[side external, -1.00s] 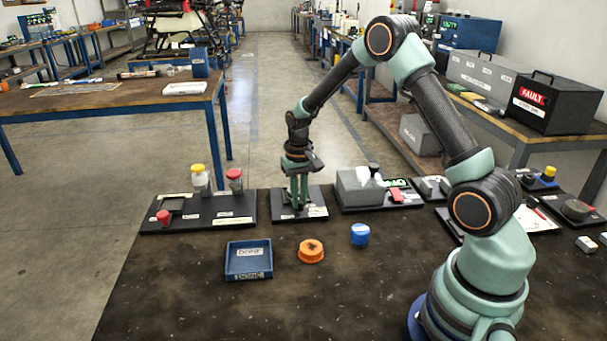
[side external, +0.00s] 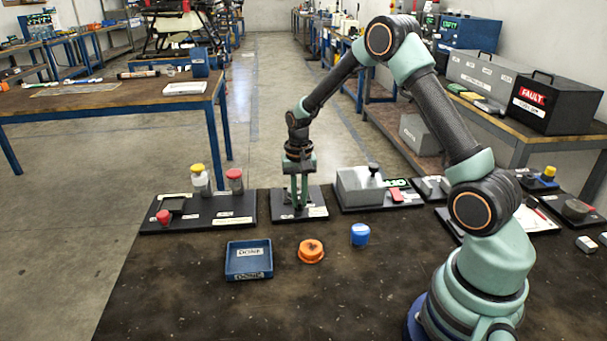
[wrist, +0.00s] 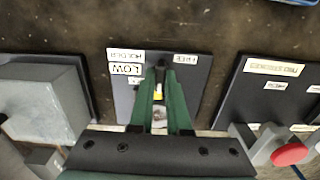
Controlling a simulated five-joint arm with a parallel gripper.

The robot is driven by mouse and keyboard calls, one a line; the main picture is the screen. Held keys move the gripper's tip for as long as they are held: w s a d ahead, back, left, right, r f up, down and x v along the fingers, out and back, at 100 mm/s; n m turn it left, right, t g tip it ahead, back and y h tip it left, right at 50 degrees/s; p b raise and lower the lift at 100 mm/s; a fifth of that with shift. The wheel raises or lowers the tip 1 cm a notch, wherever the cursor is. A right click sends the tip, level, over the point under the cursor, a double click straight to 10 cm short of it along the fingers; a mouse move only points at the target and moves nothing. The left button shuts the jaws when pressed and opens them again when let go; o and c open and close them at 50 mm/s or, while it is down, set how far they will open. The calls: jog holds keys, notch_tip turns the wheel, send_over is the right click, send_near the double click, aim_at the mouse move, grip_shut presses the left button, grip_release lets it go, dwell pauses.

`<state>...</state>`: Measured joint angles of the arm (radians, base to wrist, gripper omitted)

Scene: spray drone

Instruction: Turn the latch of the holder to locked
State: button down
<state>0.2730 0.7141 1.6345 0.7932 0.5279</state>
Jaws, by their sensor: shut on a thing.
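The holder (side external: 280,202) is a dark plate with white labels on the bench, left of centre; it also shows in the wrist view (wrist: 198,84). In the wrist view my gripper (wrist: 167,75) is shut on the latch, with a dark part and a small yellow patch (wrist: 158,92) showing between the fingers. The fingers hide most of the latch, so its exact angle cannot be told.
A plate with yellow- and red-capped jars (side external: 200,182) stands left of the holder. A grey block fixture (side external: 358,188) stands close on its right. A blue tray (side external: 248,275), an orange cap (side external: 311,251) and a blue cap (side external: 360,234) lie in front.

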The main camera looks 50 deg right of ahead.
aim_at(299, 200)
jog(key=c, duration=0.9)
grip_release()
jog(key=shift+r, duration=0.1)
notch_tip(299, 200, up, 12)
